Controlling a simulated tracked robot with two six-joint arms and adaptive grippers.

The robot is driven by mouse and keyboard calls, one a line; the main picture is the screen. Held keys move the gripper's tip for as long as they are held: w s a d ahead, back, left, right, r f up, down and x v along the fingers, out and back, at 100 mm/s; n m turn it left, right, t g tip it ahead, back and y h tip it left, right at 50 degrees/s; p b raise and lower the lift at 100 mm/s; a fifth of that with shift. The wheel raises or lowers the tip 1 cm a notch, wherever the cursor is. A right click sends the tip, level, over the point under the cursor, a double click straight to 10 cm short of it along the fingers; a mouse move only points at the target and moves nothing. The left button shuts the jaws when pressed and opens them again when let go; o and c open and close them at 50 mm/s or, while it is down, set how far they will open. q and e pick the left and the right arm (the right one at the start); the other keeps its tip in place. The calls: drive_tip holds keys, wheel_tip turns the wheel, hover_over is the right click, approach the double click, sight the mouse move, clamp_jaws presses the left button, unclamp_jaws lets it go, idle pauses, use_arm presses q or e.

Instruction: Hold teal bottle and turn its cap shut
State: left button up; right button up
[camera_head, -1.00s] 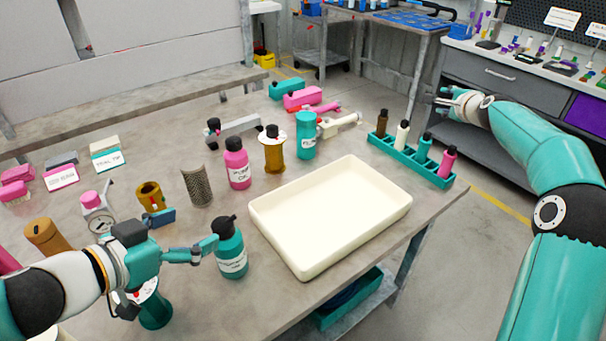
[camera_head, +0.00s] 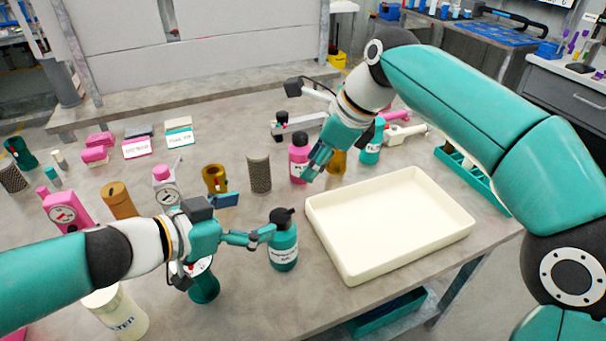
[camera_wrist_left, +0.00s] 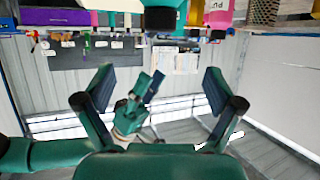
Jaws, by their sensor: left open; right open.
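A teal bottle (camera_head: 284,249) with a white label and a black cap (camera_head: 282,217) stands upright on the table. My left gripper (camera_head: 266,236) comes in from the left and is open, its fingertips at the near-left side of the bottle. Whether they touch it I cannot tell. In the left wrist view the fingers are spread and empty, and a dark cap (camera_wrist_left: 160,20) shows at the top edge. My right gripper (camera_head: 316,164) is open above the table behind the bottle, pointing down, and covers part of a pink bottle.
A cream tray (camera_head: 345,262) lies right of the bottle. Behind stand the pink bottle (camera_head: 298,150), a perforated cylinder (camera_head: 259,173) and another teal bottle (camera_head: 373,153). A brass-coloured part (camera_head: 214,178) stands left. A teal stand is beneath my left wrist.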

use_arm(q)
approach(283, 234)
drive_tip(key=w+d+f, duration=0.2)
drive_tip(key=w+f, duration=0.2)
drive_tip(key=x, duration=0.7)
drive_tip(key=shift+w+f, duration=0.3)
drive_tip(key=shift+w, duration=0.05)
use_arm(e)
drive_tip(key=shift+g+h, duration=0.4)
drive_tip(key=shift+g, duration=0.3)
drive_tip(key=s+a, duration=0.2)
drive_tip(key=s, duration=0.1)
drive_tip(key=s+a, duration=0.1)
drive_tip(key=shift+s+r, duration=0.3)
use_arm(q)
drive_tip(key=c, duration=1.5)
